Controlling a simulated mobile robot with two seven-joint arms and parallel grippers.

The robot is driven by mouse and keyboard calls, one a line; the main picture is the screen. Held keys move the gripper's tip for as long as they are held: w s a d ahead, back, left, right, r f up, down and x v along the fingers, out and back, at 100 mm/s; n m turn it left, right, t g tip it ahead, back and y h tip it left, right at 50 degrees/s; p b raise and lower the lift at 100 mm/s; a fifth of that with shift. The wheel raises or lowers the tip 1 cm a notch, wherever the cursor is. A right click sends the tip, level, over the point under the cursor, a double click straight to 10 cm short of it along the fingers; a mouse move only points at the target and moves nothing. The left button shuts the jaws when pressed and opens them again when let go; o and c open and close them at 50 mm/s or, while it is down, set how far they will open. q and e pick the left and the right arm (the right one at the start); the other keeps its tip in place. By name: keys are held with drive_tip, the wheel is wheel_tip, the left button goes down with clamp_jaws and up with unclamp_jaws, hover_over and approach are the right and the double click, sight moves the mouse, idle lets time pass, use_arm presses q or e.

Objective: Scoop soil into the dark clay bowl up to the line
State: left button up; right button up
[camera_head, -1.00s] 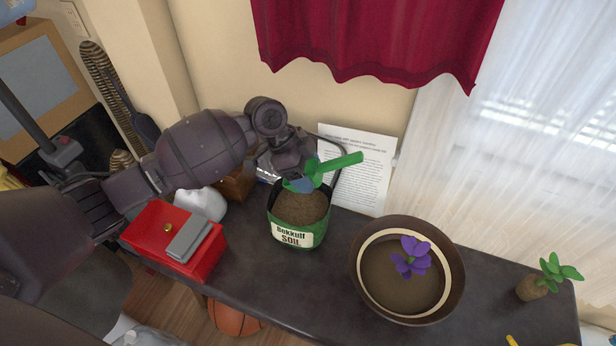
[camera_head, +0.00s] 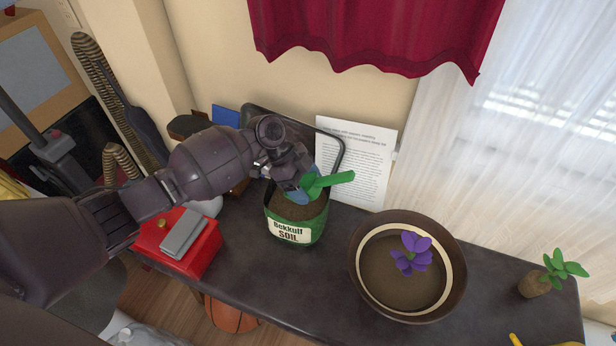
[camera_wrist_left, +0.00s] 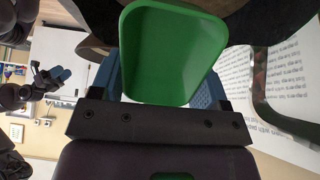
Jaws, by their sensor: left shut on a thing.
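The dark clay bowl (camera_head: 358,292) stands on the dark table, with a pale line around its inside wall and brown soil below it. A purple flower (camera_head: 411,254) stands in the bowl. The green soil bag (camera_head: 312,232), labelled "Bekkuff SOIL", stands left of the bowl, open and filled with brown soil (camera_head: 296,208). My left gripper (camera_head: 299,188) is low over the bag's mouth, shut on a green scoop (camera_head: 331,183). In the left wrist view the scoop (camera_wrist_left: 172,55) looks empty. My right gripper (camera_wrist_left: 58,76) shows small at that view's left; its opening is unclear.
A red box (camera_head: 192,261) with a grey block (camera_head: 184,234) on it stands left of the bag. A printed sheet (camera_head: 360,165) leans on the wall behind. A small potted-style plant (camera_head: 535,284) stands right of the bowl. Bare table lies between bag and bowl.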

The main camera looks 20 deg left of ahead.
use_arm(q)
wheel_tip(320, 180, down, 4)
drive_tip(key=shift+r+b, duration=0.1)
drive_tip(key=shift+b, duration=0.55)
wheel_tip(320, 180, down, 2)
drive_tip(key=shift+f+b, duration=0.2)
drive_tip(key=shift+b, duration=0.3)
drive_tip(key=shift+f, duration=0.55)
use_arm(e)
drive_tip(key=shift+w+a+f+n, duration=0.2)
drive_tip(key=shift+w+a+n, duration=0.1)
drive_tip(key=shift+w+n, duration=0.2)
drive_tip(key=shift+r, duration=0.1)
use_arm(q)
drive_tip(key=shift+r+p, duration=1.9)
drive_tip(key=shift+r, duration=3.25)
use_arm(e)
drive_tip(key=w+r+t, duration=0.2)
drive_tip(key=w+r, duration=0.1)
drive_tip(key=r, duration=0.4)
use_arm(q)
drive_tip(key=shift+f, duration=0.1)
